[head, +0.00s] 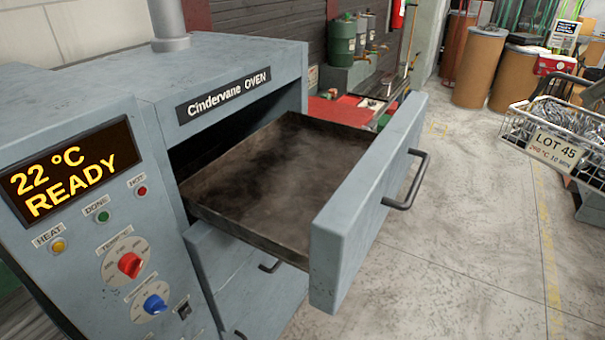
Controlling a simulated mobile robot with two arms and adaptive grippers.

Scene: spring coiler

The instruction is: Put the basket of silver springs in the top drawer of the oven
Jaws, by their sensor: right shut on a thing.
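The basket of silver springs (515,130) is a wire basket at the right edge in the head view, with a tag reading LOT 45. It hangs above the floor, and its right part is cut off by the picture edge. My right gripper (592,94) is shut on the basket's handle at the right edge, only partly visible. The grey oven (225,65), labelled Cindervane, stands at left. Its top drawer (265,180) is pulled out, with a dark, empty, stained tray. The basket is to the right of the drawer front, well apart from it. My left gripper is not in view.
The drawer front has a dark handle (408,185) that juts out to the right. A lower drawer (245,285) looks shut. The oven display reads 22 °C READY. Brown drums (478,65) and a red workbench (340,110) stand behind. The floor between drawer and basket is clear.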

